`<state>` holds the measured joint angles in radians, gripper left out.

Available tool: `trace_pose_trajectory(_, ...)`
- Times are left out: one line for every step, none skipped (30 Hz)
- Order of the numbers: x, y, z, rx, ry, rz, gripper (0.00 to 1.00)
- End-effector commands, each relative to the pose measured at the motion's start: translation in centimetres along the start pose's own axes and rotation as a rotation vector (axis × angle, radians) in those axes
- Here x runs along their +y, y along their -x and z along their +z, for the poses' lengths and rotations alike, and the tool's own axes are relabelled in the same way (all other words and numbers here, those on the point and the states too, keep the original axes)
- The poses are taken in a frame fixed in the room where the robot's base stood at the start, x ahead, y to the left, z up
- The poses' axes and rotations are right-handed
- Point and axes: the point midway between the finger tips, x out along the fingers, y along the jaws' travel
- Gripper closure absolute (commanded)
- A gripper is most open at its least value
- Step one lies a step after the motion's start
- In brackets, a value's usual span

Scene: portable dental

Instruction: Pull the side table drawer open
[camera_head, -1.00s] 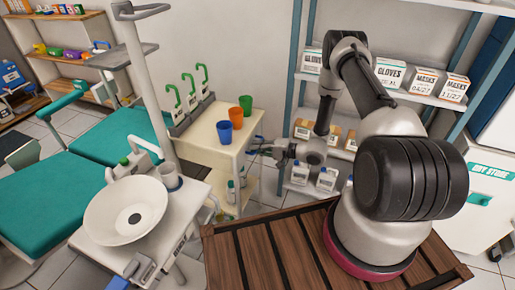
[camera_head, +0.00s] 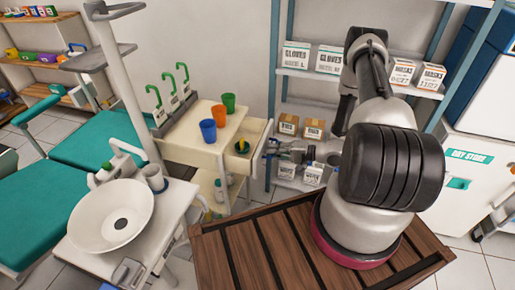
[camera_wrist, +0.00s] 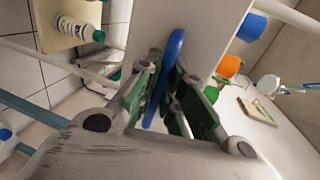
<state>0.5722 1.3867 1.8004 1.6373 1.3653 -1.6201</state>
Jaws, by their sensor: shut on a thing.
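The white side table (camera_head: 182,140) stands left of my arm. Its drawer (camera_head: 260,148) is pulled out to the right, toward my arm, and its inside shows from above. A blue handle (camera_wrist: 172,62) on the drawer front shows in the wrist view. My gripper (camera_wrist: 167,78) is shut on this handle, with green-padded fingers on either side of it. In the head view my gripper (camera_head: 270,150) is at the drawer's outer end, small and partly hard to make out.
Blue (camera_head: 208,130), orange (camera_head: 218,114) and green (camera_head: 229,102) cups stand on the table top. A yellow and green item (camera_head: 242,146) lies in the drawer. Shelves with boxes (camera_head: 297,55) stand behind my arm. A white basin (camera_head: 112,215) is at the left.

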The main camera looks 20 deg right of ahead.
Motion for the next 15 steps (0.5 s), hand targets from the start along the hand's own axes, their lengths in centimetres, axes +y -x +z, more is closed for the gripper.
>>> trace_pose_trajectory(0.3, 1.1, -0.1, 0.004, -0.002, 0.001, 1.0)
trace_pose_trajectory(0.4, 1.8, -0.1, 0.004, -0.002, 0.001, 1.0)
trace_pose_trajectory(0.6, 2.5, -0.1, 0.004, -0.002, 0.001, 1.0)
trace_pose_trajectory(0.7, 3.0, -0.1, 0.004, -0.002, 0.001, 1.0)
trace_pose_trajectory(0.8, 3.5, 0.0, 0.003, -0.001, 0.001, 1.0)
trace_pose_trajectory(0.9, 4.2, -0.1, 0.003, -0.001, 0.001, 1.0)
trace_pose_trajectory(1.0, 4.6, 0.0, 0.002, -0.001, 0.001, 1.0)
trace_pose_trajectory(1.1, 4.9, 0.0, 0.002, -0.001, 0.001, 1.0)
trace_pose_trajectory(1.2, 5.4, 0.0, 0.002, -0.001, 0.001, 1.0)
trace_pose_trajectory(1.2, 5.7, 0.0, 0.002, -0.001, 0.001, 1.0)
trace_pose_trajectory(1.3, 6.0, 0.0, 0.001, 0.0, 0.001, 1.0)
trace_pose_trajectory(1.4, 6.3, 0.0, 0.001, 0.0, 0.001, 1.0)
trace_pose_trajectory(1.4, 6.5, 0.0, 0.001, 0.0, 0.001, 1.0)
trace_pose_trajectory(1.4, 6.6, 0.0, 0.001, 0.0, 0.001, 1.0)
trace_pose_trajectory(1.5, 6.8, 0.0, 0.0, 0.0, 0.001, 1.0)
